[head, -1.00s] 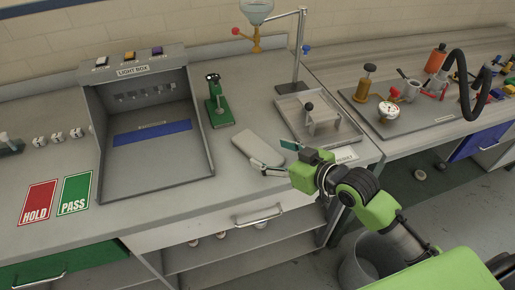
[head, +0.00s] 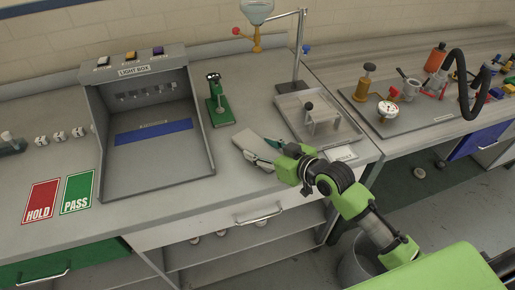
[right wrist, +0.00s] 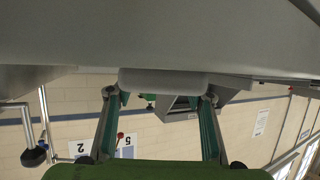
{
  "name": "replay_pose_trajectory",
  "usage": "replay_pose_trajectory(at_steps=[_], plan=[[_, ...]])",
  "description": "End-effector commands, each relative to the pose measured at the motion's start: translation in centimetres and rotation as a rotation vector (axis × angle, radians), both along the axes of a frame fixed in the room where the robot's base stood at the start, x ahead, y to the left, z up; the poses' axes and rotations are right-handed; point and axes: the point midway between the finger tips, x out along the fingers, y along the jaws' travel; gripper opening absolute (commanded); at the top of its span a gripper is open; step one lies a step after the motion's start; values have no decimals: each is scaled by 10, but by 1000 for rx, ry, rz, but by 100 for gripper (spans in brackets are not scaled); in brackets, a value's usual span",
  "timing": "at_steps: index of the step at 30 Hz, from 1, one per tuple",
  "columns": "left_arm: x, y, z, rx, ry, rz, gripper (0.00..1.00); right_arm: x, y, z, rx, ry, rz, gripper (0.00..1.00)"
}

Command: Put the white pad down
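The white pad (head: 247,143) lies on the grey bench top, right of the light box and in front of the green stand. My right gripper (head: 266,156) is at the pad's right end, with its fingers spread, one to each side of the pad. In the right wrist view the pad (right wrist: 163,82) spans the gap between the fingertips of my right gripper (right wrist: 160,97). The fingers look close to its edges; contact cannot be made out. Part of the pad is hidden by the gripper in the head view. My left gripper is not in view.
The light box (head: 92,150) stands to the left. The green stand (head: 219,108) is just behind the pad, and a metal tray (head: 291,108) with a small stand is to the right. HOLD (head: 40,201) and PASS (head: 77,192) signs lie at left. Bench is clear in front of the pad.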

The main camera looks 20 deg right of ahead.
Motion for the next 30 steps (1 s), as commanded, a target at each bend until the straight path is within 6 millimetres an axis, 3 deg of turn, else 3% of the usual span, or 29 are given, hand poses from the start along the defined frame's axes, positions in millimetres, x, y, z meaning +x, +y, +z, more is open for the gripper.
replay_pose_trajectory(at_steps=[11,18,27,30], plan=[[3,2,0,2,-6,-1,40,0,0,5,0,-1,0,31],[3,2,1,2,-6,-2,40,-1,0,36,-2,-5,2,31],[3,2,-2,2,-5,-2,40,-54,16,96,-1,-5,3,31],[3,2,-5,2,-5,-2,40,-80,24,104,0,-2,4,31]])
